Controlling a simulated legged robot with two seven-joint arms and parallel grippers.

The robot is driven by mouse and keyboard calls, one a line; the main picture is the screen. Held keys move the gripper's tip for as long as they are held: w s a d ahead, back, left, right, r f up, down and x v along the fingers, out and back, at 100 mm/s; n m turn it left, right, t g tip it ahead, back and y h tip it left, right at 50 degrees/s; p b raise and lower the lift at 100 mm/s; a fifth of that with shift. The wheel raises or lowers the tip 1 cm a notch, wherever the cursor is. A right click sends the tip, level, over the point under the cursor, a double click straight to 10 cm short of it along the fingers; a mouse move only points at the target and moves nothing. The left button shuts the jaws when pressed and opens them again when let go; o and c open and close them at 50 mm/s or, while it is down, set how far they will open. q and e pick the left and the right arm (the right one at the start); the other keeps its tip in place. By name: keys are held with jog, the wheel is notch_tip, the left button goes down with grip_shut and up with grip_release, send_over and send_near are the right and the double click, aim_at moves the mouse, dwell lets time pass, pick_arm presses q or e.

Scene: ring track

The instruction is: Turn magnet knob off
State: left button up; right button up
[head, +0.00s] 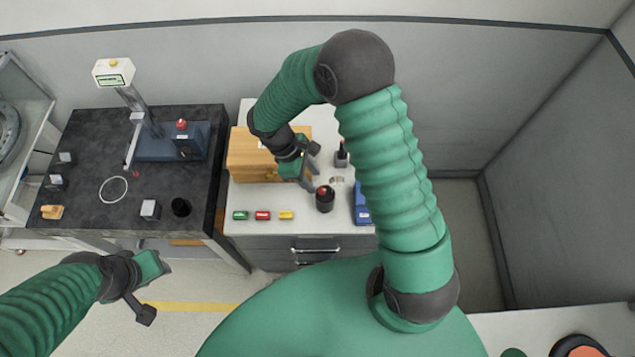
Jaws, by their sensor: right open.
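A blue block-like device (160,143) with a red knob (181,125) on top stands at the back of the dark table, under a post with a display. A black round piece with a red top (325,199) stands on the white cabinet top. I cannot tell for certain which is the magnet knob. My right gripper (313,168) is open and empty above the cabinet, beside the wooden box and close to the black round piece. My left gripper (150,290) is open and empty, low at the left in front of the dark table.
The cabinet top (260,222) holds a wooden box (250,158), green, red and yellow pieces, and a blue item (361,205). A gap separates table and cabinet.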

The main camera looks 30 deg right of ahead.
aim_at(320, 190)
jog(key=x, duration=0.5)
jog(key=shift+f, duration=0.1)
grip_shut()
